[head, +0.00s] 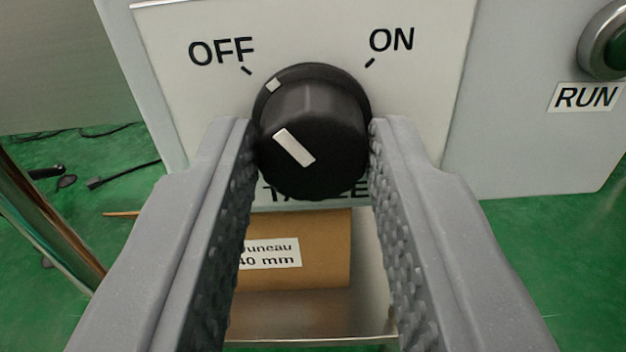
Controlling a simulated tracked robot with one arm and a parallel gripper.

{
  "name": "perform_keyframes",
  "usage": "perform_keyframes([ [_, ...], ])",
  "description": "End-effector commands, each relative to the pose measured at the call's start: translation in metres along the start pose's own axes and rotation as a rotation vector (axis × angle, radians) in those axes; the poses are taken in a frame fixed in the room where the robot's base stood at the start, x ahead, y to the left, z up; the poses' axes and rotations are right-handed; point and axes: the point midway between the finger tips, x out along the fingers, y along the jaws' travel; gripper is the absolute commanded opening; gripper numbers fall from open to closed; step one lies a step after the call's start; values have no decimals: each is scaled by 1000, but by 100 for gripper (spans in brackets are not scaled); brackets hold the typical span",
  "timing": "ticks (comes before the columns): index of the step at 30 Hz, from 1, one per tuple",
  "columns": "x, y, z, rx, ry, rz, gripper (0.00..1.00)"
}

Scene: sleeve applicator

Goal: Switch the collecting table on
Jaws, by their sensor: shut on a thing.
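A black rotary knob (322,112) sits on a white plate (420,130) on the front of a grey control box. The plate reads OFF at the upper left and ON at the upper right. A label below the knob is mostly hidden by the knob and my fingers. The knob's white marks point to the upper left, at the OFF tick. My gripper (312,145) is shut on the knob, with one textured grey finger on its left side and one on its right.
A RUN button (606,45) with a metal ring is at the upper right of the box. A brown cardboard roll (325,262) with a white label lies below, over a metal surface. Cables lie on the green floor at left, near a shiny metal tube (45,215).

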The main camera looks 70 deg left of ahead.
Motion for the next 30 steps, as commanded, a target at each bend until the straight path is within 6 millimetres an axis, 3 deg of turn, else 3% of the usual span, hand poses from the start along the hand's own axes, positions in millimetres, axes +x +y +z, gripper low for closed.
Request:
perform_keyframes([
  [30,1,1,0,952,1,-1,6],
])
